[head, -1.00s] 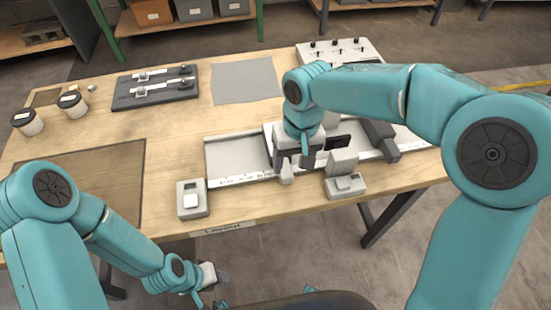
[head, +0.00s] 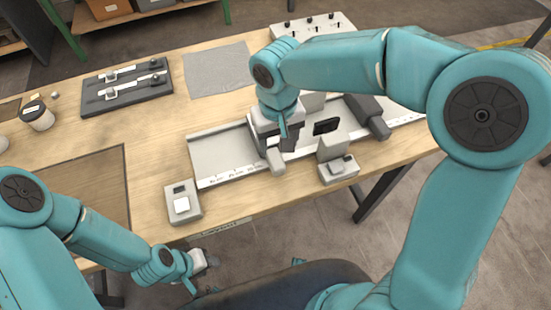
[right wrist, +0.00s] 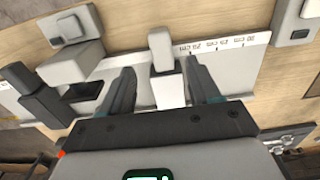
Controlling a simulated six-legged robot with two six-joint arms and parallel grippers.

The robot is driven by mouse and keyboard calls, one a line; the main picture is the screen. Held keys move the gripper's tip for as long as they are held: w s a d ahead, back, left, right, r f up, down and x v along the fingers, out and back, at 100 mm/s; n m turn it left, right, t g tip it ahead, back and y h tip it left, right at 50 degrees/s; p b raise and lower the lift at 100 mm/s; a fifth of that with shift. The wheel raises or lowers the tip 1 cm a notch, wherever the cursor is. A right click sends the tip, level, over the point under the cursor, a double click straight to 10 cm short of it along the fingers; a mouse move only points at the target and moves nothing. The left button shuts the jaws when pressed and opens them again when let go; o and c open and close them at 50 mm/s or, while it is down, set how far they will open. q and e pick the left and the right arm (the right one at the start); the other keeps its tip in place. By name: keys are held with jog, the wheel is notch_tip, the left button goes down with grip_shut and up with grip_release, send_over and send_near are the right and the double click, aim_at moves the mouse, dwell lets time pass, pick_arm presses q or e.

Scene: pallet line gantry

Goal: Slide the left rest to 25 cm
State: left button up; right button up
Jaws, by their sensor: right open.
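The left rest is a pale grey block on the rail (head: 215,182), largely hidden behind my right gripper in the head view. Its rounded front handle (head: 277,166) sticks out toward the table's front edge. In the right wrist view the handle (right wrist: 162,48) lies between the fingertips of my right gripper (right wrist: 162,80), which is open with a gap on both sides. A printed centimetre scale (right wrist: 228,46) runs beside the handle; its small numbers are hard to read exactly. My left gripper (head: 203,262) is empty-looking and low in front of the table; its jaws are unclear.
A grey end block with a pale button (head: 182,204) stands at the rail's left end. A grey block with a stepped foot (head: 337,168) stands right of the handle. A dark board with two sliders (head: 127,87) and a grey mat (head: 217,70) lie farther back.

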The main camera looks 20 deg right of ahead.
aim_at(277, 161)
notch_tip(277, 161, down, 9)
jog(key=shift+r, duration=0.15)
